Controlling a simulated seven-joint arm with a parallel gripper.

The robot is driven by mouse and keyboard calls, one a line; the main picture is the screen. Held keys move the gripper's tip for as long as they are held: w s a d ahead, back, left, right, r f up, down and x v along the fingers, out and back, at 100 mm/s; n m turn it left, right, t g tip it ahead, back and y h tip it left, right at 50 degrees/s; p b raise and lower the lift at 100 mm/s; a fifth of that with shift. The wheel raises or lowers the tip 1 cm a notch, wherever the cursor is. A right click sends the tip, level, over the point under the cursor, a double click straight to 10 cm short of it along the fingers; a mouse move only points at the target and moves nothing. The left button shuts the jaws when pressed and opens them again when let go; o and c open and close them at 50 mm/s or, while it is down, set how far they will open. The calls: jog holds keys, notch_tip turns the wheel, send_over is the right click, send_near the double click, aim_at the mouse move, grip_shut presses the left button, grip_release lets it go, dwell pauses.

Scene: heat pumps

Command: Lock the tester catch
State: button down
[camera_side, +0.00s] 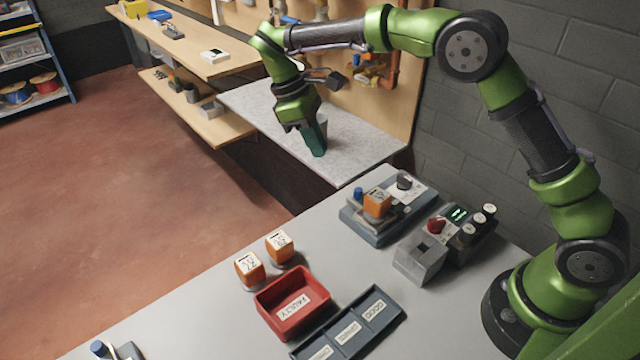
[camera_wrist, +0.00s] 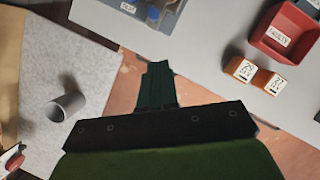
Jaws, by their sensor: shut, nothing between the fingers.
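The tester (camera_side: 372,232) is a blue-grey base at the back of the light table, with an orange cube (camera_side: 377,204) seated on it. A blue knob (camera_side: 358,193) stands at its left and a dark knob (camera_side: 404,181) on its light panel at the right. I cannot tell which part is the catch or whether it is locked. The tester's edge also shows at the top of the wrist view (camera_wrist: 128,8). My gripper (camera_side: 317,152) is shut and empty, pointing down over the speckled grey bench, well left of and apart from the tester.
The table holds two orange cubes (camera_side: 249,268), a red FAULTY tray (camera_side: 267,307), a blue-grey labelled tray (camera_side: 393,323) and a control box (camera_side: 462,232). A gap separates bench and table.

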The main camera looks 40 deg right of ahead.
aim_at(356, 190)
jog(key=shift+s+d+f, duration=0.65)
jog(key=shift+s+f, duration=0.05)
jog(key=shift+f, duration=0.6)
jog(key=shift+s+d+f, duration=0.65)
jog(key=shift+s+f, duration=0.1)
jog(key=shift+f, duration=0.6)
jog(key=shift+s+d+f, duration=0.65)
jog(key=shift+s+f, duration=0.05)
jog(key=shift+f, duration=0.6)
jog(key=shift+s+d, duration=0.25)
jog(key=shift+s, duration=0.6)
